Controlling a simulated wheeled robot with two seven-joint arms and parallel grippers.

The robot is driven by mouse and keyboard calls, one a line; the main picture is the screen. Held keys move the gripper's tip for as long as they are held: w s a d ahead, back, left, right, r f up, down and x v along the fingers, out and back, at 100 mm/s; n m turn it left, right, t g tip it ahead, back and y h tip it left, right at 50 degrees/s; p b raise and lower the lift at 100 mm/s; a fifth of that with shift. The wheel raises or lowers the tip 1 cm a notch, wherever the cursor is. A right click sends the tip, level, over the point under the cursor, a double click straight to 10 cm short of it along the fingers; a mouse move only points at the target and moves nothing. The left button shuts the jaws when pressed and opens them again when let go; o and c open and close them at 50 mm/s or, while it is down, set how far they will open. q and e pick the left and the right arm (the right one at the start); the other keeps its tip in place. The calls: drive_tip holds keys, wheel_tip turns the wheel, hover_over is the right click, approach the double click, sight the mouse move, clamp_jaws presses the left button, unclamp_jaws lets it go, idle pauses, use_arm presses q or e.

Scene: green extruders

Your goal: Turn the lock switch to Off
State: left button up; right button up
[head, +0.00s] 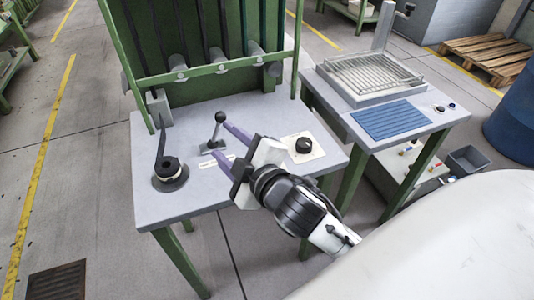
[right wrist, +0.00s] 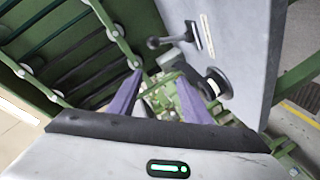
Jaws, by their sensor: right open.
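A black rotary knob (head: 304,146) sits on a white plate on the grey table; it looks like the lock switch, but its lettering is too small to read. My right gripper (head: 220,140) is open, its two purple fingers apart and pointing toward the rack, to the left of the knob. A black ball-topped lever (head: 219,118) stands just beyond the fingertips in the head view; whether they touch cannot be told. In the right wrist view the lever (right wrist: 153,43) is above the open fingers (right wrist: 160,75), with nothing held. The knob does not show there. My left gripper is out of view.
A black spool-like post (head: 170,173) stands at the table's left front. A green rack (head: 210,68) with rollers rises at the back. A second table (head: 440,117) with a wire grid and blue mat stands to the right. The table surface between post and lever is clear.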

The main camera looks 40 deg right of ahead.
drive_tip(key=w+a+r+n+t+y, duration=0.4)
drive_tip(key=a+r+n+y, duration=0.25)
drive_tip(key=r+n, duration=0.4)
drive_tip(key=s+a+r+n+g+y, duration=0.25)
drive_tip(key=a+n+g+y, duration=0.35)
drive_tip(key=n, duration=0.5)
drive_tip(key=s+a+r+n+g+y, duration=0.2)
drive_tip(key=a+r+n+g+y, duration=0.15)
drive_tip(key=a+n+y, duration=0.6)
wheel_tip(320, 180, down, 8)
drive_tip(key=s+n+g+h, duration=0.2)
drive_tip(key=n+g+h, duration=0.5)
drive_tip(key=n, duration=0.4)
drive_tip(key=w+d+f+n+g+h, duration=0.2)
drive_tip(key=d+f+n+g+h, duration=0.15)
drive_tip(key=d+f+h, duration=0.4)
drive_tip(key=d+h, duration=0.2)
drive_tip(key=d, duration=0.6)
drive_tip(key=d+n+h, duration=0.1)
drive_tip(key=d+h, duration=0.2)
drive_tip(key=d, duration=0.5)
drive_tip(key=w+d+f+n+h, duration=0.1)
drive_tip(key=d+h, duration=0.1)
drive_tip(key=d, duration=0.6)
drive_tip(key=shift+d+h, duration=0.35)
drive_tip(key=shift+d, duration=0.05)
drive_tip(key=f, duration=0.9)
drive_tip(key=shift+s+f+p, duration=0.25)
drive_tip(key=shift+f+p, duration=0.05)
drive_tip(key=shift+p, duration=0.05)
